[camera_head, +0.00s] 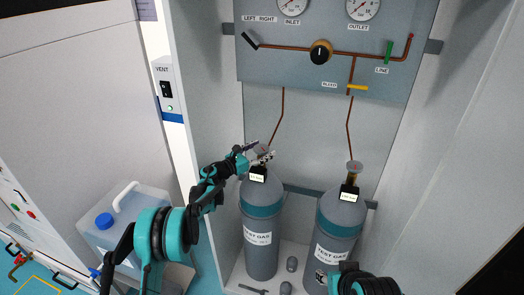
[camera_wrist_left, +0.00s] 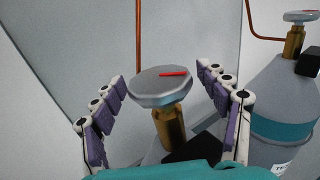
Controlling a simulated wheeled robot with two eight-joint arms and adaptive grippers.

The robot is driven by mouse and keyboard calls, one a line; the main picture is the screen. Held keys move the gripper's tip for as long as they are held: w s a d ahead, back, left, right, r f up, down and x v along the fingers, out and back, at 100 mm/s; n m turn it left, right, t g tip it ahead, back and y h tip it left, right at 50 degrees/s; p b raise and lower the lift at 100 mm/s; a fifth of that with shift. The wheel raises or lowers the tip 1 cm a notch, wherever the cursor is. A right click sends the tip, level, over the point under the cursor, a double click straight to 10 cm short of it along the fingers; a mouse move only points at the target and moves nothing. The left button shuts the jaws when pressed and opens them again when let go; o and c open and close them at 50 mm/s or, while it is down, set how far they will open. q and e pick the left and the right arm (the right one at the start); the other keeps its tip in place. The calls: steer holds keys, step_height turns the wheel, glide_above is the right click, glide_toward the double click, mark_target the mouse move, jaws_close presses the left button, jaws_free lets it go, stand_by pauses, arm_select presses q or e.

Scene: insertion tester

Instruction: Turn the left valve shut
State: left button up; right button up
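The left valve is a grey, many-sided handwheel (camera_wrist_left: 150,88) with a red mark on top, on a brass stem (camera_wrist_left: 170,127). It sits on the left gas cylinder (camera_head: 262,235), and in the head view my gripper partly hides it. My left gripper (camera_head: 262,151) is at this valve. In the left wrist view its purple-padded fingers are spread, one on each side of the handwheel, with visible gaps. The right cylinder (camera_head: 340,228) has a similar handwheel (camera_head: 354,167), out of my left gripper's grasp. My right gripper is not seen; only part of my right arm shows at the bottom.
A grey panel (camera_head: 290,75) with gauges, copper pipes and a black knob (camera_head: 320,52) is above the cylinders. Cabinet walls close in both sides. A water canister with a blue cap (camera_head: 104,220) stands at left. Small loose parts lie on the cabinet floor (camera_head: 240,275).

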arm_select(q)
steer(key=v, duration=1.2)
